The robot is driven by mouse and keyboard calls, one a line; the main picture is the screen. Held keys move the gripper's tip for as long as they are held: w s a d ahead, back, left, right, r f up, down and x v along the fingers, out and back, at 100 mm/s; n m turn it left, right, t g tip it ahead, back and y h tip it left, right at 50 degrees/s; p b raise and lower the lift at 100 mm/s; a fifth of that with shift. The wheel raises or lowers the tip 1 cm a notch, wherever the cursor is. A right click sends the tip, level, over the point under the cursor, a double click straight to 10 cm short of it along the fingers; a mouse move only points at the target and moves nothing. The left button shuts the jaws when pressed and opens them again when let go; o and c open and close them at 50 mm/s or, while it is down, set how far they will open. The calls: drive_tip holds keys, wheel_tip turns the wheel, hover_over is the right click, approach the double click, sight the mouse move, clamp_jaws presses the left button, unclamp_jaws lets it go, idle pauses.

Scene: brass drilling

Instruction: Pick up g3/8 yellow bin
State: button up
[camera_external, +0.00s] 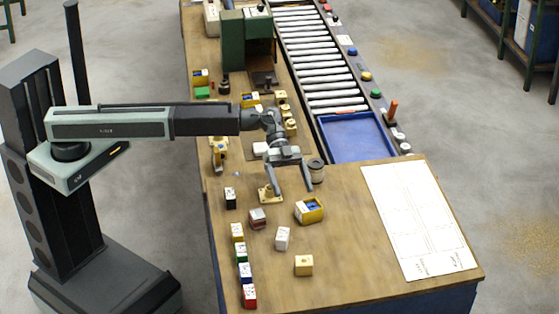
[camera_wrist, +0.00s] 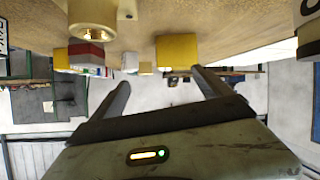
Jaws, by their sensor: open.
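A yellow bin with blue inside (camera_external: 309,214) sits on the bench, in front of my gripper and a little to its right in the outside view. A yellow block shape, probably this bin, shows between and beyond the fingers in the wrist view (camera_wrist: 177,51). Other yellow bins stand farther back, one at the middle (camera_external: 250,101) and one at the far left (camera_external: 200,78). No g3/8 marking is legible. My gripper (camera_external: 294,189) is open and empty, fingers pointing down and forward over the bench; its fingers also show in the wrist view (camera_wrist: 160,78).
A brass flanged piece (camera_external: 269,193) stands by the left finger, a dark cylinder (camera_external: 316,170) by the right. A red-and-white block (camera_external: 257,218), white block (camera_external: 282,238) and yellow block (camera_external: 303,265) stand nearby. A paper sheet (camera_external: 418,220) lies right; bench between is clear.

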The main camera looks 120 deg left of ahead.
sight(313, 215)
drive_tip(key=a+f, duration=0.1)
drive_tip(key=w+a+f+t+b, duration=0.1)
drive_tip(key=shift+a+m+y, duration=0.3)
drive_tip(key=shift+m, duration=0.1)
drive_tip(key=shift+w+a+r, duration=0.1)
drive_tip(key=shift+r, duration=0.1)
drive_tip(key=shift+b+x, duration=0.45)
drive_tip(key=shift+x, duration=0.75)
drive_tip(key=shift+r+b+x, duration=0.2)
drive_tip(key=shift+b+x, duration=0.15)
drive_tip(key=shift+x, duration=1.05)
drive_tip(key=shift+r+b+x, duration=0.2)
drive_tip(key=shift+b+x, duration=0.15)
drive_tip(key=shift+x, duration=1)
drive_tip(key=c, duration=1.5)
wheel_tip(313, 215, up, 10)
drive_tip(key=p, duration=1)
drive_tip(key=shift+r, duration=0.1)
